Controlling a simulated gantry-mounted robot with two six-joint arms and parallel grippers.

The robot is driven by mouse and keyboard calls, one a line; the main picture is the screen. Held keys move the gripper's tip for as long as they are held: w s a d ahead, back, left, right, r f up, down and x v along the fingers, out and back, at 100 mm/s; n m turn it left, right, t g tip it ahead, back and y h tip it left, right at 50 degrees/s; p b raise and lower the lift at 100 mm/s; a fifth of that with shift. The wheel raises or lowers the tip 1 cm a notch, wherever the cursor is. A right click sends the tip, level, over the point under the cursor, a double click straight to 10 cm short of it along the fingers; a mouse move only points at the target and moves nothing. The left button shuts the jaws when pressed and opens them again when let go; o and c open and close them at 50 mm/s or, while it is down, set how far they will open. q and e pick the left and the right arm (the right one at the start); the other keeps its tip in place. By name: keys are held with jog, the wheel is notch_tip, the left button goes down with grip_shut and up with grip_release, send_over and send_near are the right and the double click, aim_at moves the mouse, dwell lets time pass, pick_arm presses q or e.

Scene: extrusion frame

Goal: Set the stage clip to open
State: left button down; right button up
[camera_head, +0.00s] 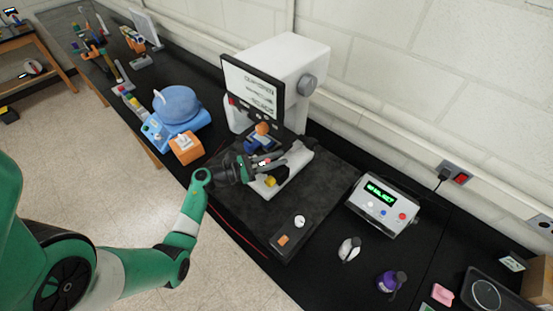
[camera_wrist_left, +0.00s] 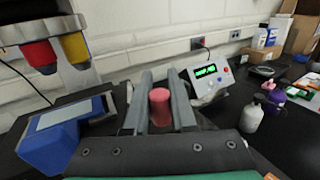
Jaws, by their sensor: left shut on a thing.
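The white microscope (camera_head: 305,65) with a dark screen stands on the black bench. My left gripper (camera_head: 266,163) is at its stage, in front of the column. In the left wrist view, the fingers (camera_wrist_left: 160,95) are shut on a small red cylindrical knob (camera_wrist_left: 159,106), which seems to belong to the stage clip. The rest of the clip is hidden by the gripper, so I cannot tell its setting. A blue block with a pale top (camera_wrist_left: 65,128) is left of the fingers. My right gripper is not in view.
Red (camera_wrist_left: 38,56) and yellow (camera_wrist_left: 74,48) objectives hang close at upper left. A grey box with a green display (camera_head: 382,203) stands to the right, near a white bottle (camera_head: 349,249) and a purple bottle (camera_head: 391,281). A blue domed device (camera_head: 177,105) is at the left.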

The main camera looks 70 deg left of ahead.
pick_arm(q)
jog(key=c, duration=0.7)
grip_release()
jog(key=shift+c, duration=0.2)
jog(key=s+b, duration=0.1)
jog(key=s, duration=1)
jog(key=shift+s+a+b, duration=0.25)
jog(key=shift+s+b, duration=0.05)
jog(key=shift+s, duration=0.05)
